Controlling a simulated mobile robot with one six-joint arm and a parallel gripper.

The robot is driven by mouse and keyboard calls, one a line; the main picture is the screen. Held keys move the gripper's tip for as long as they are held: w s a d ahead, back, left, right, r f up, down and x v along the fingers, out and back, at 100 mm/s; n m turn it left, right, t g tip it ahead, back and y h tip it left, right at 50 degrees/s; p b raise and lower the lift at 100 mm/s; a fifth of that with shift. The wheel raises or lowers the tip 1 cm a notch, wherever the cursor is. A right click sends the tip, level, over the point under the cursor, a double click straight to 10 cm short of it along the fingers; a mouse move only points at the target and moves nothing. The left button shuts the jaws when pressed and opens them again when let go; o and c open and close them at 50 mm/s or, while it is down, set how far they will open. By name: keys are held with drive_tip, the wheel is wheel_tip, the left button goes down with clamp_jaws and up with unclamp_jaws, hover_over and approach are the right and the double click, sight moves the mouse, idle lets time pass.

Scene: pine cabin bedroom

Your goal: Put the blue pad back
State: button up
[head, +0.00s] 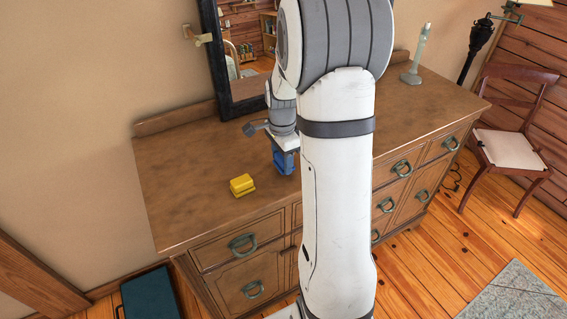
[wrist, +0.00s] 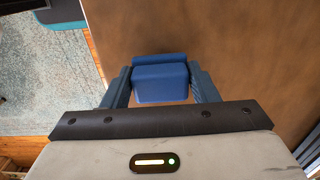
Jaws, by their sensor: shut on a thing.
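The blue pad (wrist: 160,82) is a small block with a raised strip along its far edge. It sits between the two fingers of my gripper (head: 286,158), which is shut on it. In the wrist view the pad fills the gap between the fingertips, with brown dresser top beyond it. In the head view my gripper points down over the dresser (head: 185,185), to the right of a yellow block (head: 242,185). My arm hides part of the dresser top. I cannot tell whether the pad touches the wood.
A dark-framed mirror (head: 226,85) stands at the back of the dresser. A candlestick (head: 416,60) is at its right end. A chair (head: 508,145) stands on the right and a dark teal item (head: 150,294) lies on the floor.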

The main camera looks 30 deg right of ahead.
wheel_tip(320, 180, down, 3)
drive_tip(key=shift+r, duration=0.15)
drive_tip(key=o, duration=0.9)
drive_tip(key=shift+o, duration=0.2)
drive_tip(key=shift+r, duration=0.1)
wheel_tip(320, 180, up, 12)
drive_tip(key=shift+f+b, duration=0.25)
drive_tip(key=shift+b, duration=0.35)
drive_tip(key=s+a+r+n+t, duration=0.1)
drive_tip(key=s+a+n, duration=0.5)
drive_tip(key=s+n, duration=0.2)
drive_tip(key=s+a+r+n+t, duration=0.1)
drive_tip(key=s+a+n+t, duration=0.1)
drive_tip(key=s+a+n, duration=0.5)
drive_tip(key=s+n, duration=0.2)
drive_tip(key=s, duration=0.2)
drive_tip(key=shift+s+r+n, duration=0.25)
drive_tip(key=shift+r+n, duration=0.05)
